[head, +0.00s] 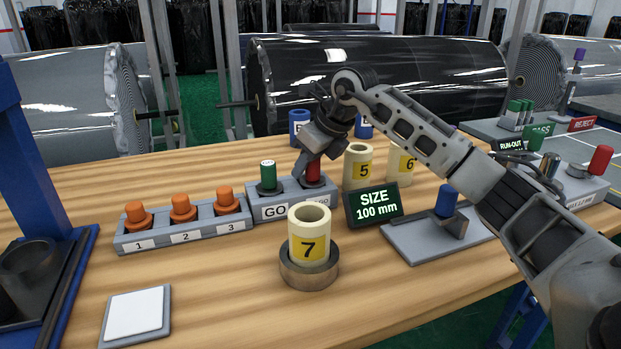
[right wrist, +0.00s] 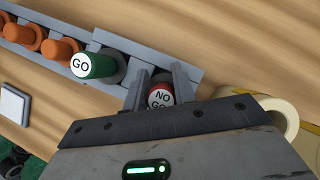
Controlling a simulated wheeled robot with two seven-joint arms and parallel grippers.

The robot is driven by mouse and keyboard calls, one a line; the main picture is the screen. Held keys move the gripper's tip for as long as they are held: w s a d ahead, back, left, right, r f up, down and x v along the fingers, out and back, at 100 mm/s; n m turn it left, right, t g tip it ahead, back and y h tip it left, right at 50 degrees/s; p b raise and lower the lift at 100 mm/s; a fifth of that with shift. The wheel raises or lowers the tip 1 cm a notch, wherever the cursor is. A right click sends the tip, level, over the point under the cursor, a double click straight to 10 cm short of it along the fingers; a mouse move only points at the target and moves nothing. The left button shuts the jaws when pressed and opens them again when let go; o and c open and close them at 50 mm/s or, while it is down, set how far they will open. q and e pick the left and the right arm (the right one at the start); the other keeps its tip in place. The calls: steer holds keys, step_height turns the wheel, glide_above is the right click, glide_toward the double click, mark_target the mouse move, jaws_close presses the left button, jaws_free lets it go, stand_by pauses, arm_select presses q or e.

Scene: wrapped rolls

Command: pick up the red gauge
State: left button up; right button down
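The red gauge (head: 313,171), labelled NO GO on its end, stands in the right seat of a grey GO / NO GO holder (head: 270,209). It also shows in the right wrist view (right wrist: 160,96). My right gripper (head: 308,172) is down at it, partly hiding it in the head view. In the right wrist view its two fingers (right wrist: 160,85) stand on either side of the gauge, very close to it. I cannot tell whether they press on it. A green GO gauge (head: 267,176) stands in the left seat. My left gripper is not in view.
A rack with orange plugs (head: 184,226) is to the left. A roll core marked 7 (head: 309,236) stands in a ring in front; cores 5 (head: 357,167) and 6 (head: 402,165) are behind a size display (head: 374,206). A blue cylinder (head: 446,201) stands at right.

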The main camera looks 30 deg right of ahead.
steer(key=shift+r, duration=0.1)
